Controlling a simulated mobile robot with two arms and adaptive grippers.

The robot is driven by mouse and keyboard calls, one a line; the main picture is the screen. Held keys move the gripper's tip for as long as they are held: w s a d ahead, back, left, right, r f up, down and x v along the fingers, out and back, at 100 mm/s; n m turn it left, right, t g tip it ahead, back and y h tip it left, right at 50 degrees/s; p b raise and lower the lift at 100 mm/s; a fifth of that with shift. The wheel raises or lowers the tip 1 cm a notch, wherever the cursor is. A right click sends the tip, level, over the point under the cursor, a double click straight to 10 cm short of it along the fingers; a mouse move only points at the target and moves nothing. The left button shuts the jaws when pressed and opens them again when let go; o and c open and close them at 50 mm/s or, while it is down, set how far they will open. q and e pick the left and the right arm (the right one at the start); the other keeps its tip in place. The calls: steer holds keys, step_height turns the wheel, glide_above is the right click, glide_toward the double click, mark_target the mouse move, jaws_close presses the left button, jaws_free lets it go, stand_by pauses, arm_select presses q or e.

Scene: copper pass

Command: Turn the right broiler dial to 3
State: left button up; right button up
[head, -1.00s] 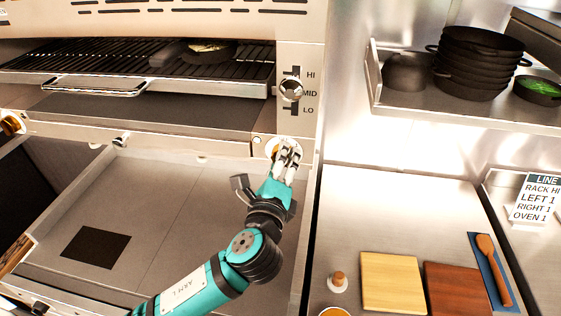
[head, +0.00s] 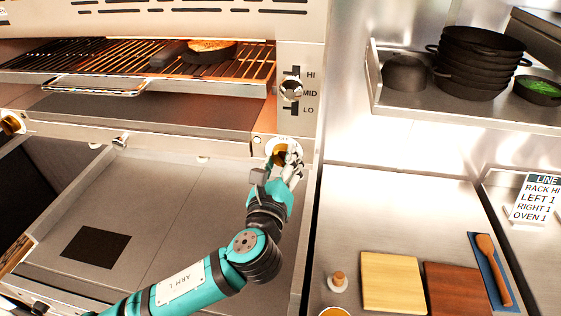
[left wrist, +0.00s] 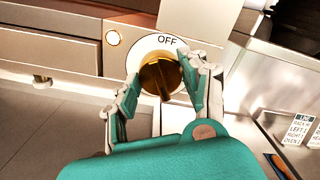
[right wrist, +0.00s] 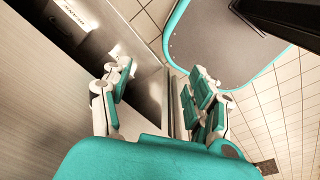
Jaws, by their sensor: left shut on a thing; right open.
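The right broiler dial (head: 280,156) is a brass knob on a white round plate at the right end of the broiler's front rail. In the left wrist view the knob (left wrist: 160,78) sits below the word OFF; the numbers are hidden and its setting cannot be read. My left gripper (head: 290,160) is shut on this knob, one finger on each side. My right gripper (right wrist: 160,78) is open and empty, away from the dial, above a tiled floor.
A pan (head: 208,52) with food sits on the glowing broiler rack. A rack-height lever (head: 291,89) is above the dial. Another brass dial (head: 11,124) is at far left. A sign (head: 535,198) reads RIGHT 1. Boards (head: 392,282) lie on the right counter.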

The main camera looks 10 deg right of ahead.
arm_select(q)
steer(key=shift+f, duration=0.1)
steer(key=o, duration=1.2)
steer(key=shift+c, duration=0.2)
steer(key=shift+s, duration=0.1)
steer(key=v, duration=1.1)
steer(key=shift+s+a, duration=0.15)
steer(key=shift+s, duration=0.25)
